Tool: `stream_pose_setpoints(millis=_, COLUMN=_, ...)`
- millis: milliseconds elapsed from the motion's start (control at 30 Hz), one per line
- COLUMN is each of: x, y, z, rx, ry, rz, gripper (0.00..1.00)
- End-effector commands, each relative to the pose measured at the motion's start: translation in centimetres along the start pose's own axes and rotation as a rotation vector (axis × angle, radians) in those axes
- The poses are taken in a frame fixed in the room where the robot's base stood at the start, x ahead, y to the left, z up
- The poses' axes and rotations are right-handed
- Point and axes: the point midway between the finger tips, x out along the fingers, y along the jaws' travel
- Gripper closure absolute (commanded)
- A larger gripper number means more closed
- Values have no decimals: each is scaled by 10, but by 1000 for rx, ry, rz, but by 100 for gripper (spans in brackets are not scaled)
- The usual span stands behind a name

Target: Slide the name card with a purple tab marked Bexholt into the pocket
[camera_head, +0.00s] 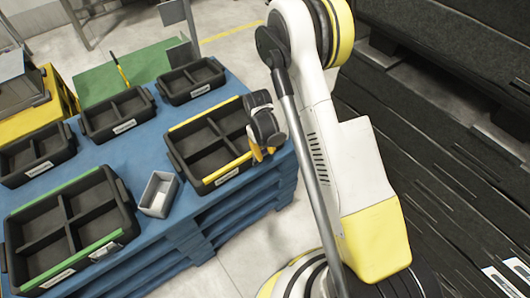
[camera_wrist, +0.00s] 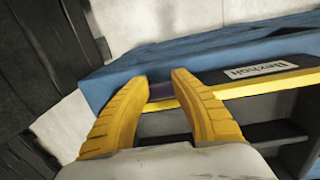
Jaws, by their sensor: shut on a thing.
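My gripper (camera_head: 262,145) is at the right front corner of a black divided bin with yellow edge strips (camera_head: 170,152). The rest of the held card cannot be made out. To the right, a white label marked Bexholt (camera_wrist: 262,72) lies on the bin's dark face beside the yellow strip (camera_wrist: 262,88). The label also shows small in the head view (camera_head: 227,175). I cannot make out the pocket's opening.
A grey open box (camera_head: 159,193) stands left of the yellow-edged bin on the blue pallet (camera_head: 195,235). A green-edged bin (camera_head: 68,222) and several smaller black bins stand nearby. Dark stacked panels (camera_head: 450,130) fill the right; floor shows between.

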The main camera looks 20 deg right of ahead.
Motion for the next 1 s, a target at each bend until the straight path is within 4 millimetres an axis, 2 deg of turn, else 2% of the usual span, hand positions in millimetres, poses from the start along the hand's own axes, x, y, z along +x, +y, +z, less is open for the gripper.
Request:
stream_pose_setpoints(millis=67, x=5, y=0, z=0, rx=0, ry=0, rz=-3, gripper=100)
stream_pose_setpoints(millis=1000, x=12, y=-1, z=0, rx=0, ry=0, rz=-3, gripper=100)
